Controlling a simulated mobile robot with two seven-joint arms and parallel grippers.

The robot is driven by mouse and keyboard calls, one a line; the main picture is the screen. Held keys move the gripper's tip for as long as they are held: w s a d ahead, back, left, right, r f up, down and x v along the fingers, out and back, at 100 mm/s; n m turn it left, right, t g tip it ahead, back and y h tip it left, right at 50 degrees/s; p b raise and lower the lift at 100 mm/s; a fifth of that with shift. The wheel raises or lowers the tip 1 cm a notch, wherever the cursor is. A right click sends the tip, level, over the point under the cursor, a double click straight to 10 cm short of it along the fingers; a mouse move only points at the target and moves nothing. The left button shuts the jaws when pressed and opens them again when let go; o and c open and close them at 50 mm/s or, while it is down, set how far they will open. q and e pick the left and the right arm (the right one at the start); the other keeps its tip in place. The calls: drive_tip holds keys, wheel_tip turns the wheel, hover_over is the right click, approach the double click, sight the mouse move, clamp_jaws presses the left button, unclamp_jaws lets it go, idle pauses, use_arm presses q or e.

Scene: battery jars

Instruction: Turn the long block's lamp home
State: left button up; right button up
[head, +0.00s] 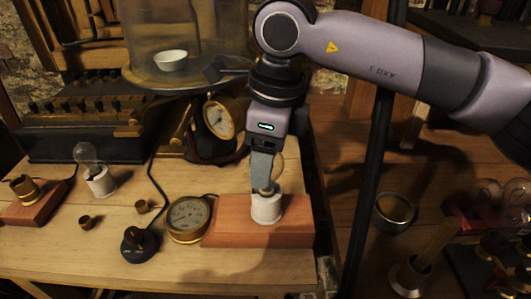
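The long block (225,232) is a reddish wooden block near the table's front right. A white socket (267,209) stands on it. The lamp (278,168) sits at the socket, its glass mostly hidden behind my gripper's finger. My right gripper (264,185) points straight down over the lamp, its fingers at the glass just above the socket. The far finger is hidden, so I cannot tell whether it grips the glass. How far the lamp is seated is also hidden. My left gripper is not in view.
A brass gauge (187,219) touches or nearly touches the long block's left end. A black knob (139,244) stands further left. Another bulb in a white socket (100,182) and a shorter red block (38,205) are at the left. A glass dome (180,45) stands behind.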

drive_tip(key=shift+c, duration=0.2)
drive_tip(key=m+b, duration=0.1)
drive_tip(key=m, duration=0.2)
drive_tip(key=shift+f+b, duration=0.1)
drive_tip(key=shift+b, duration=0.25)
drive_tip(key=m+b, duration=0.1)
drive_tip(key=m, duration=0.1)
drive_tip(key=shift+w+m+t, duration=0.1)
drive_tip(key=shift+m+t, duration=0.2)
drive_tip(key=shift+m, duration=0.5)
drive_tip(key=m+b, duration=0.1)
drive_tip(key=m, duration=0.1)
drive_tip(key=shift+m+h+b, duration=0.3)
drive_tip(key=shift+b, duration=0.1)
drive_tip(key=m+b, duration=0.1)
drive_tip(key=m, duration=0.1)
drive_tip(key=shift+m+t, duration=0.3)
drive_tip(key=shift+m, duration=0.6)
